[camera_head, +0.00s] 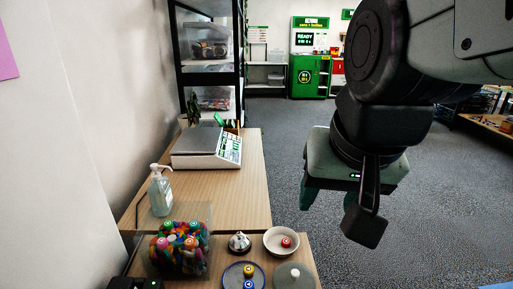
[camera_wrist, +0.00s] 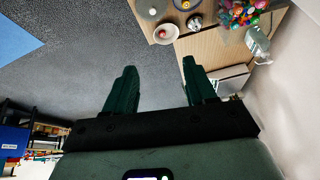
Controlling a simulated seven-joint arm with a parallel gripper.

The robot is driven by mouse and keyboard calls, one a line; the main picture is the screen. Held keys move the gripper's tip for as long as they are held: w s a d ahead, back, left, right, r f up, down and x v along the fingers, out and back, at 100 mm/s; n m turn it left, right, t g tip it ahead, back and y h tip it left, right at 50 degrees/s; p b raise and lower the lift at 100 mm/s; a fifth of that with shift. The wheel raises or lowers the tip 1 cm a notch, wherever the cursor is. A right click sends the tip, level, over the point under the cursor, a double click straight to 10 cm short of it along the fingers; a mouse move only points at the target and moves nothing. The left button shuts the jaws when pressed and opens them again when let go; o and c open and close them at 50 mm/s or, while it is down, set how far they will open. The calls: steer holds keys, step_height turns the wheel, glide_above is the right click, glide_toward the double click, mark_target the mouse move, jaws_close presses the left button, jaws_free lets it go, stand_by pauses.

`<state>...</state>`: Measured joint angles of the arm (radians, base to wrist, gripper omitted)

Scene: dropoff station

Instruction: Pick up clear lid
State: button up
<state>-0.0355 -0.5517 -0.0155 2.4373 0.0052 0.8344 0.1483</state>
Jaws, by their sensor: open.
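The clear lid appears to be a round, see-through grey disc with a pale knob (camera_head: 294,275). It lies at the front right of the wooden table in the head view, beside a dark blue-rimmed plate. It also shows at the top edge of the wrist view, where the lid (camera_wrist: 147,9) is partly cut off. My gripper (camera_head: 328,204) hangs over the floor to the right of the table, apart from the lid. Its two green fingers (camera_wrist: 158,68) are spread with nothing between them.
A bowl with a red item (camera_head: 281,241), a bell (camera_head: 239,242), the plate with small coloured items (camera_head: 232,271) and a clear container of colourful pieces (camera_head: 180,248) crowd around the lid. A soap bottle (camera_head: 160,190) and a scale (camera_head: 205,148) stand farther back.

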steer(key=w+f+m+g, duration=0.2)
steer(key=w+f+m, duration=0.2)
steer(key=w+f, duration=0.35)
steer(key=m+g, duration=0.3)
steer(key=m, duration=0.5)
glide_above(295, 272)
steer(key=f, duration=2.5)
steer(key=shift+s+d+f, duration=0.2)
steer(key=shift+s+f, duration=0.05)
steer(key=shift+w+a+f, duration=0.1)
steer(key=shift+w+f, duration=0.05)
steer(key=shift+f, duration=1.4)
steer(key=shift+w+a+f, duration=0.1)
steer(key=shift+w+f, duration=0.05)
steer(key=shift+f, duration=1.35)
steer(key=shift+c, duration=0.3)
jaws_close()
